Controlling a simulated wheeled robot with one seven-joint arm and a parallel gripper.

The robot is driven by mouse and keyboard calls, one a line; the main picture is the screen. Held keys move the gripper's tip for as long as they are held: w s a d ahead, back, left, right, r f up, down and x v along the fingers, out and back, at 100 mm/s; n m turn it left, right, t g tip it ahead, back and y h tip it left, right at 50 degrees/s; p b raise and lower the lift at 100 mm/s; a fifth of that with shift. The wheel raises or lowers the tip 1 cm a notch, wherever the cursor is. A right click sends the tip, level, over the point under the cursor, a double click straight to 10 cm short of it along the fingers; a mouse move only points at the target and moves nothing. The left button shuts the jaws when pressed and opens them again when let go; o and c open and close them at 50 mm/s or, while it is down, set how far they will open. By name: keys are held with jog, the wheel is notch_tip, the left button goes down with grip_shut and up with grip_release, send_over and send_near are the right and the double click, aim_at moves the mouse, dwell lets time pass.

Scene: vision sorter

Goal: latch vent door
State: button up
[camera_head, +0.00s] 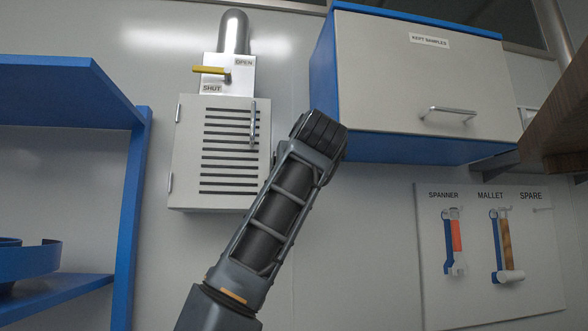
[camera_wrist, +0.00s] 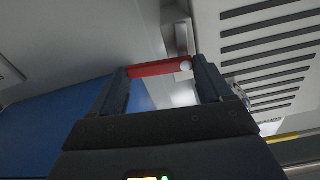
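The vent door (camera_head: 190,150) is a pale grey slatted panel on the wall with a vertical bar handle (camera_head: 253,125) near its right edge. It looks flush with its box. The slats (camera_wrist: 268,45) fill the right of the wrist view. A red bar (camera_wrist: 158,68), apparently the latch lever, has a pale round end beside a metal bracket (camera_wrist: 182,38). My gripper (camera_wrist: 163,84) has its fingers wide apart, with the red bar across the gap. Whether the fingers touch it is unclear. In the head view the red bar is hidden behind my gripper (camera_head: 320,130).
A yellow lever (camera_head: 210,70) sits above the door between OPEN and SHUT labels. A blue-and-white cabinet (camera_head: 415,80) is close to my gripper's right. A blue shelf (camera_head: 135,200) stands left. A spanner (camera_head: 448,240) and mallet (camera_head: 505,245) hang lower right.

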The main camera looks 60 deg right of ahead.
jog(key=c, duration=0.5)
jog(key=shift+f+m, duration=0.1)
jog(key=shift+m, duration=0.3)
jog(key=f+m, duration=0.1)
jog(key=m, duration=0.4)
jog(key=w+a+f+m, duration=0.1)
jog(key=m, duration=0.4)
jog(key=f+m, duration=0.1)
jog(key=m, duration=0.4)
jog(key=shift+w+a+m+p, duration=0.3)
jog(key=shift+w+m+p, duration=0.1)
jog(key=o, duration=1)
